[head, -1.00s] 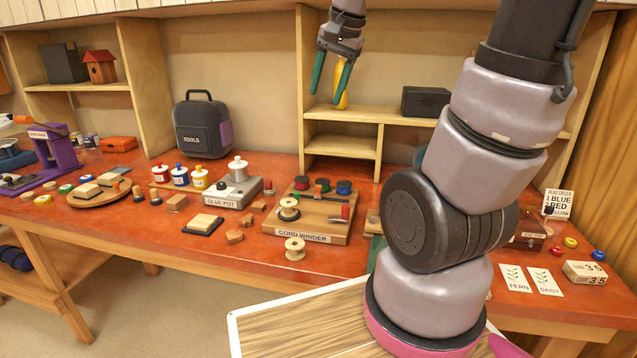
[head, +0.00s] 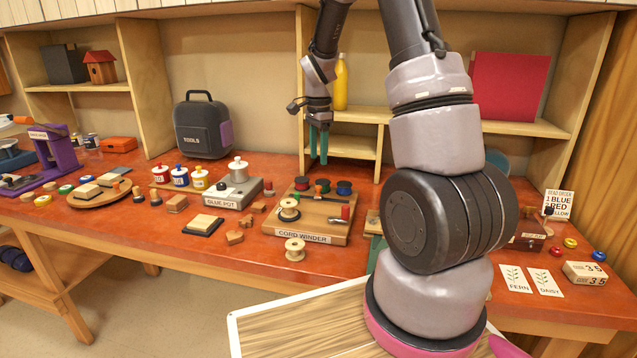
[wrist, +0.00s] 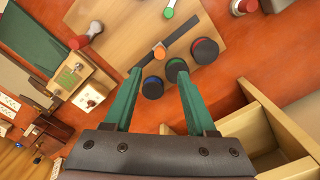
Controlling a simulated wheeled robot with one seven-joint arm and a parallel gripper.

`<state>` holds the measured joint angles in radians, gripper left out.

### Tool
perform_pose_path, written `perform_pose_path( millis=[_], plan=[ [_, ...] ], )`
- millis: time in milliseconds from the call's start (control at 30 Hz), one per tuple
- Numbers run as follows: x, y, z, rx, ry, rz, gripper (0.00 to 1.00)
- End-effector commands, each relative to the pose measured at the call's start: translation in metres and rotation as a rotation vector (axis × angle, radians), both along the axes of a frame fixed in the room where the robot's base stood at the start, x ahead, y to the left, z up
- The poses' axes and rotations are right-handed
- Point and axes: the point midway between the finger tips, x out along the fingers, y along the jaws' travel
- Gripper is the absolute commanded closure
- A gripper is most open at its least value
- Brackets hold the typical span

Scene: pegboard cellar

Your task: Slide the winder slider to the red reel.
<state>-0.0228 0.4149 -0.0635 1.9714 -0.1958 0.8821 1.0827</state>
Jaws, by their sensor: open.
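The cord winder (head: 270,231) is a wooden board on the red bench. At its back edge stand a red reel (head: 301,183), a green reel (head: 322,185) and a blue reel (head: 344,187). In the wrist view the slider's orange knob (wrist: 159,50) sits on a dark track (wrist: 185,32), opposite the green reel (wrist: 176,68). The red reel (wrist: 205,50) is to its right and the blue reel (wrist: 152,87) lies below. My gripper (head: 318,160) points down, open and empty, above the reels.
A wooden shelf unit (head: 340,147) stands close behind the winder. The glue pot (head: 236,190) is to the left. A red handle (head: 345,212) and a wound spool (head: 289,209) stand on the board. A loose spool (head: 295,249) is in front.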

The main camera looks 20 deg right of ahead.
Motion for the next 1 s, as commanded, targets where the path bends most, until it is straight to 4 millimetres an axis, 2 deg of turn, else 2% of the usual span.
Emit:
perform_pose_path(
  millis=[300,433,600,900,933,1000],
  plan=[
    [-0.001,0.000,-0.061,0.001,0.004,0.000,0.43],
    [-0.001,0.000,-0.079,0.001,0.002,0.002,0.43],
    [-0.001,0.000,-0.092,0.001,0.000,0.001,0.43],
    [0.000,0.000,-0.094,0.001,-0.001,0.002,0.43],
    [0.000,0.000,-0.094,0.001,-0.001,0.002,0.51],
    [0.000,0.000,-0.094,0.001,-0.001,0.002,0.78]
  ],
)
